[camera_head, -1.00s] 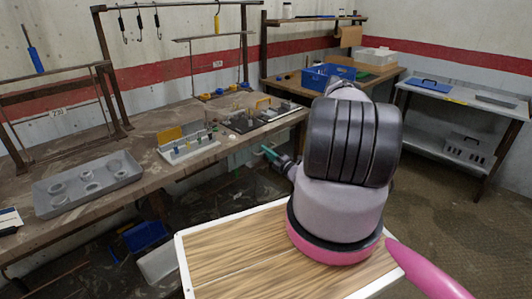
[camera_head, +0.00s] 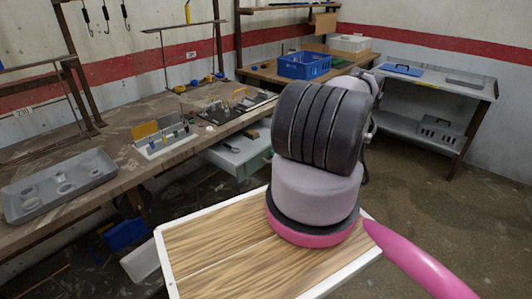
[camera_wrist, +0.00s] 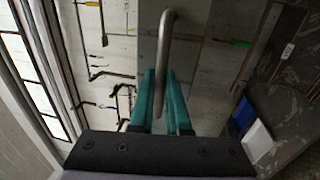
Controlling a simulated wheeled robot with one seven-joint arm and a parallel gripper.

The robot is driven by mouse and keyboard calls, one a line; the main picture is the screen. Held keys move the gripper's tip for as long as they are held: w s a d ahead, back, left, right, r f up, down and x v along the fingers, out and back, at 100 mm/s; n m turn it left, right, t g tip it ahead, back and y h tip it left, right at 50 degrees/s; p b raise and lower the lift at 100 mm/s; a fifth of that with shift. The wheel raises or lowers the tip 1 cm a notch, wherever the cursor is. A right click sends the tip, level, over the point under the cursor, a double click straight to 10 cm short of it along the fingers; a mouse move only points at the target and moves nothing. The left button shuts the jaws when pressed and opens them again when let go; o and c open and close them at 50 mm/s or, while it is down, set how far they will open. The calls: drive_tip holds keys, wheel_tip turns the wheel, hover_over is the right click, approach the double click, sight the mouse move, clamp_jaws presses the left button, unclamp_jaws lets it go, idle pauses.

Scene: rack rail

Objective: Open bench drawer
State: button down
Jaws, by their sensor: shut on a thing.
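The bench drawer (camera_head: 240,152) is pale grey and stands pulled out from under the long workbench (camera_head: 115,158) in the head view. Its inside shows, with a few small items in it; its right end is partly hidden behind my arm. In the wrist view a bent metal bar handle (camera_wrist: 166,40) runs down between the teal fingers of my gripper (camera_wrist: 160,98). The fingers are shut on this handle. In the head view my gripper is hidden behind my arm.
The bench top holds a grey tray with round holes (camera_head: 62,184), a small rack with a yellow panel (camera_head: 160,140) and dark fixtures. A blue crate (camera_head: 304,65) stands on the back table. A grey side table (camera_head: 430,82) is at right. Open floor (camera_head: 430,190) lies right of my arm.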

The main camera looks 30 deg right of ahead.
drive_tip(key=shift+r+v, duration=0.15)
drive_tip(key=shift+v, duration=0.6)
drive_tip(key=shift+r+v, duration=0.15)
drive_tip(key=shift+v, duration=0.65)
drive_tip(key=shift+a, duration=0.1)
drive_tip(key=c, duration=1.2)
unclamp_jaws()
drive_tip(key=shift+o, duration=0.2)
drive_tip(key=v, duration=1.1)
drive_tip(key=shift+w, duration=0.1)
